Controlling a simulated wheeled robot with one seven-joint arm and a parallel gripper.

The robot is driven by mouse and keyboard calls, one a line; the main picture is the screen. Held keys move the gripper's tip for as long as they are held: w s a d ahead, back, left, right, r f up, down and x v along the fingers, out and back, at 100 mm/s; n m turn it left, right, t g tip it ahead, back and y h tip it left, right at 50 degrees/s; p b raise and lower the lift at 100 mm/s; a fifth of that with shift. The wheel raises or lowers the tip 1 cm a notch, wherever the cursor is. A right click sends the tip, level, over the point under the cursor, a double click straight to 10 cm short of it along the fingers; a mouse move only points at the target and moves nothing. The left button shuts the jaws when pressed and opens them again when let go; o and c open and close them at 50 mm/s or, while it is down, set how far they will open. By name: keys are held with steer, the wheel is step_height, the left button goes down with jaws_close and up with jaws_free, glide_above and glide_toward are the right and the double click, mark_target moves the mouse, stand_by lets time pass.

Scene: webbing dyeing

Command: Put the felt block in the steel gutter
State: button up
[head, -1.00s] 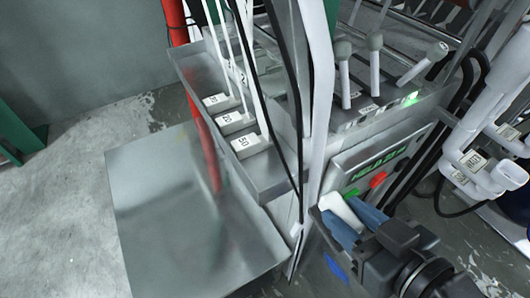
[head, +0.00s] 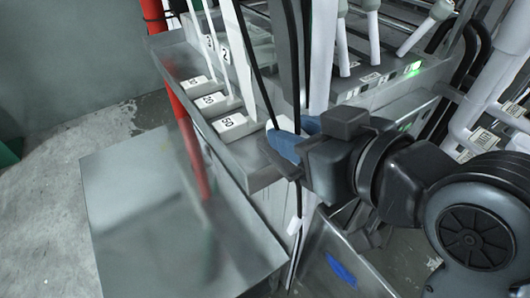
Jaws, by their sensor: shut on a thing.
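My gripper (head: 288,138) has blue fingers, shut on the white felt block (head: 280,123). Only a small part of the block shows past the fingers; the rest is hidden. The steel gutter (head: 258,178) is a long grey trough running from upper left to the middle of the head view. My gripper's fingers overlap the gutter's near end in the picture, beside the thin black upright lines. I cannot tell how far above the gutter floor the block is.
Several white numbered blocks (head: 228,123) on thin white rods stand in the gutter. A red pipe (head: 186,125) passes its left side. A flat steel plate (head: 150,215) lies below left. A white post (head: 318,60) and black cables (head: 291,60) stand close to my gripper.

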steer(key=x, duration=0.8)
steer(key=shift+w+a+r, duration=0.1)
steer(key=shift+w+r, duration=0.05)
steer(key=shift+r, duration=0.05)
steer(key=shift+f+b, duration=0.4)
steer(key=shift+f, duration=1.7)
steer(key=o, duration=1.2)
steer(key=shift+f, duration=0.1)
steer(key=shift+c, duration=0.2)
